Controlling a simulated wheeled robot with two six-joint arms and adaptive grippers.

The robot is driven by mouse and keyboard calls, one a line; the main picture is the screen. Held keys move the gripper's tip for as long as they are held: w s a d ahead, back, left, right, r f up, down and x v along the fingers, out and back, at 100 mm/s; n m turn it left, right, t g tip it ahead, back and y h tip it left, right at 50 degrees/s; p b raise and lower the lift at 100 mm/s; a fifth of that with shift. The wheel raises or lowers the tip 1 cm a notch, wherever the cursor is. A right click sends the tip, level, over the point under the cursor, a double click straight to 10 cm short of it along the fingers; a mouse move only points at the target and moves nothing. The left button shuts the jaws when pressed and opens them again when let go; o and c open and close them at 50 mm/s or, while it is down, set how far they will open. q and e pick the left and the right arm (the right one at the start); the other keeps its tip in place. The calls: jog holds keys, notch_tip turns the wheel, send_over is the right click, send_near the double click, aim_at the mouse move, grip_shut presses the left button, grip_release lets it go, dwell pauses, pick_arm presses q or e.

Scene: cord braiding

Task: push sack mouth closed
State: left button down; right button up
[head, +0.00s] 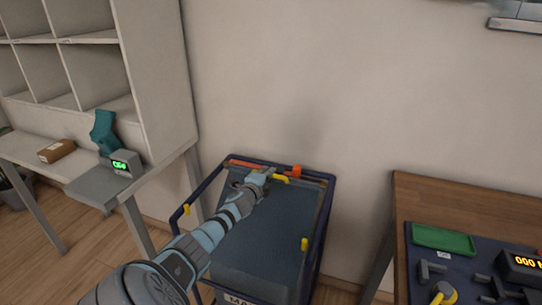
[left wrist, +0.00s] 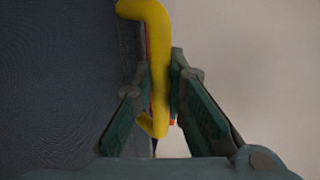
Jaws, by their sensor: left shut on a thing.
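The sack (head: 262,235) is a dark blue-grey fabric body in a dark blue frame (head: 325,215), below the middle of the head view. An orange-red bar with an orange end block (head: 296,170) runs along its back rim. My left gripper (head: 268,174) is at that back rim, shut on a yellow handle (head: 281,179). In the left wrist view the bent yellow handle (left wrist: 158,60) stands between the two fingers (left wrist: 160,90), with dark fabric to the left. My forearm covers part of the sack's left side. My right gripper is not in view.
More yellow handles sit on the frame's left (head: 186,210) and right (head: 304,244). A wooden table (head: 450,195) with a green tray (head: 443,240) stands right. A shelf unit (head: 85,70) and a bench with a green-lit display (head: 122,163) stand left. The wall is close behind.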

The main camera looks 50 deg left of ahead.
pick_arm(q)
jog(key=c, duration=1.6)
grip_release()
jog(key=shift+w+a+r, duration=0.15)
jog(key=shift+r, duration=0.1)
jog(key=shift+f, duration=0.1)
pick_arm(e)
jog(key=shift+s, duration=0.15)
pick_arm(q)
jog(key=shift+f, duration=0.1)
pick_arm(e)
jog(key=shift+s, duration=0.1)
pick_arm(q)
jog(key=v, duration=1.2)
